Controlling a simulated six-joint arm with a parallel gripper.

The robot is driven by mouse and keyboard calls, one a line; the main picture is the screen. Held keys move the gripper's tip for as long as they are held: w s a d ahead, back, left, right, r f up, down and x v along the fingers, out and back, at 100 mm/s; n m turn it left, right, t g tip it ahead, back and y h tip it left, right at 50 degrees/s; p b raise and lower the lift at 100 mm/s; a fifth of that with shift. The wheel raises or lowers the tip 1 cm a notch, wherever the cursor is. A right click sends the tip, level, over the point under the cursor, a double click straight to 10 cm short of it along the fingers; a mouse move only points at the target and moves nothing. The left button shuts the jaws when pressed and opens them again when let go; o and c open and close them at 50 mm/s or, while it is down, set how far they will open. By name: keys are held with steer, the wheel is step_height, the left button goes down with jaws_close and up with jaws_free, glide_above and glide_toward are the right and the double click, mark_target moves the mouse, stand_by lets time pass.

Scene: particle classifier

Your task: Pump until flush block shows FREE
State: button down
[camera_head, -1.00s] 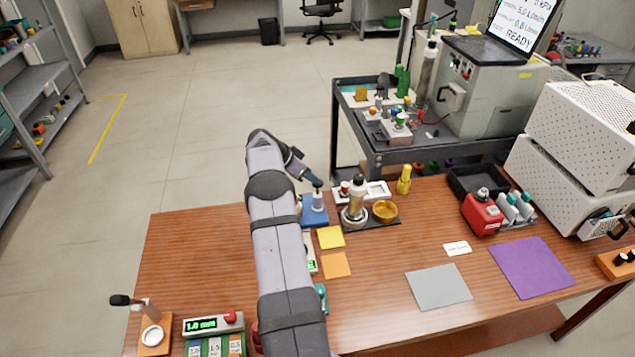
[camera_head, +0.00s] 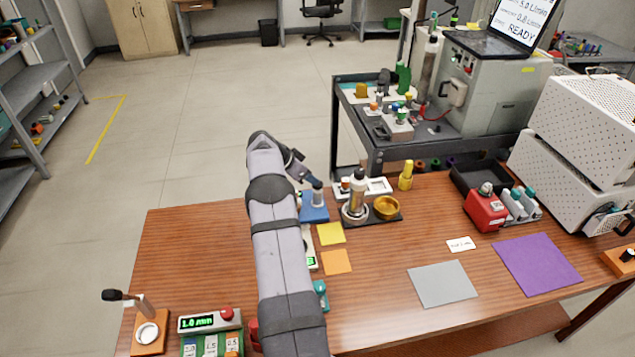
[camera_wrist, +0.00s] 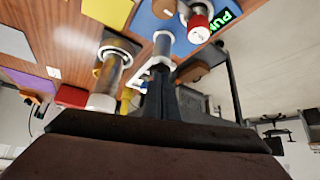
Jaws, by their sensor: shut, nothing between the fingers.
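The flush block has a blue base (camera_head: 314,214) with a grey upright plunger (camera_head: 317,190), beside my arm's far end in the head view. In the wrist view its blue plate (camera_wrist: 150,20) is at the top, with a white-ringed post (camera_wrist: 163,40), a red-capped knob (camera_wrist: 200,30) and a green display (camera_wrist: 224,18). The display is cut off at the edge, and its letters read "PUM". My gripper (camera_wrist: 162,78) is shut and empty, with its dark fingers close to the white-ringed post. I cannot tell whether they touch it.
Right of the block stand a steel cylinder (camera_head: 356,195), a gold bowl (camera_head: 386,207) and a yellow bottle (camera_head: 405,176). Yellow (camera_head: 331,233) and orange (camera_head: 337,262) squares lie nearer. A dark cart (camera_head: 372,150) stands behind the table.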

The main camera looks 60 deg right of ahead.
steer(key=shift+f, duration=0.1)
steer(key=a, duration=0.1)
steer(key=w+a+r+b, duration=0.1)
steer(key=shift+a, duration=0.4)
steer(key=shift+r, duration=0.15)
steer(key=b+v, duration=0.2)
steer(key=v, duration=0.5)
steer(key=shift+a+b, duration=0.15)
steer(key=shift+b, duration=0.2)
stand_by(0.4)
